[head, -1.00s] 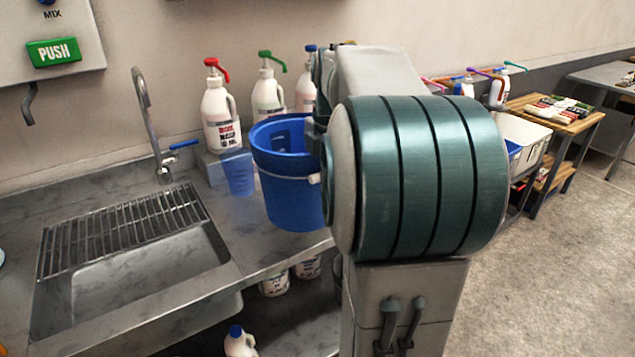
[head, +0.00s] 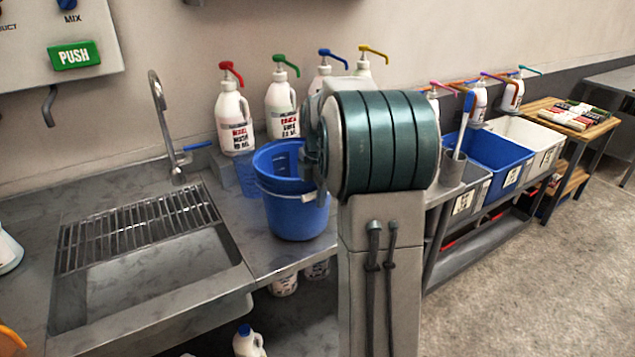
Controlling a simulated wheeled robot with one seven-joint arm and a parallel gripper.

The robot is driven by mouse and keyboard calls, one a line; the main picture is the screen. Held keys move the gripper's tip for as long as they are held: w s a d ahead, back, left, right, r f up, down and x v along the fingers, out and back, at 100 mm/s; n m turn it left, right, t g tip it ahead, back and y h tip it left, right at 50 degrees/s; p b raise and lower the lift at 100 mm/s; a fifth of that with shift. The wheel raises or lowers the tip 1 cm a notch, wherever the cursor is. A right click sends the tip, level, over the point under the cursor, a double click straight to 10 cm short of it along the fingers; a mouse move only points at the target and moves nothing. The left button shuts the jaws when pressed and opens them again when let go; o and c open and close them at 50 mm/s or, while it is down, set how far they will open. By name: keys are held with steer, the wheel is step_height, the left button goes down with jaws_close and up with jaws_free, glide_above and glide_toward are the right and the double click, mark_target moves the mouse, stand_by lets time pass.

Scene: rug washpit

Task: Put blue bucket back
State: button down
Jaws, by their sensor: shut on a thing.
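The blue bucket (head: 295,213) is in the head view, upright at the right part of the steel counter, right of the sink. My gripper (head: 308,172) is shut on the bucket at its right rim. The fingertips are mostly hidden behind my arm's wrist. The bucket's base appears low over or on the counter; I cannot tell whether it touches. A translucent blue measuring cup (head: 248,178) stands just behind and left of it.
Pump bottles, one with a red pump (head: 234,118), line the wall behind the bucket. The sink (head: 150,275) with its rack and tap (head: 167,135) is at left. Blue (head: 500,155) and white bins (head: 530,140) stand at right. The floor at right is clear.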

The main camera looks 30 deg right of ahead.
steer(key=shift+f, duration=0.2)
steer(key=c, duration=1.2)
jaws_free()
steer(key=shift+f, duration=0.15)
steer(key=shift+o, duration=0.2)
step_height(320, 180, up, 12)
steer(key=s, duration=0.1)
steer(key=s+a+f+m+t, duration=0.1)
steer(key=s+a+f+m, duration=0.2)
steer(key=s+a+m, duration=0.75)
steer(key=s+a+f+m+t, duration=0.1)
steer(key=s+a+f+m, duration=0.7)
steer(key=s, duration=0.4)
steer(key=shift+s+a+f, duration=0.15)
steer(key=shift+s, duration=0.15)
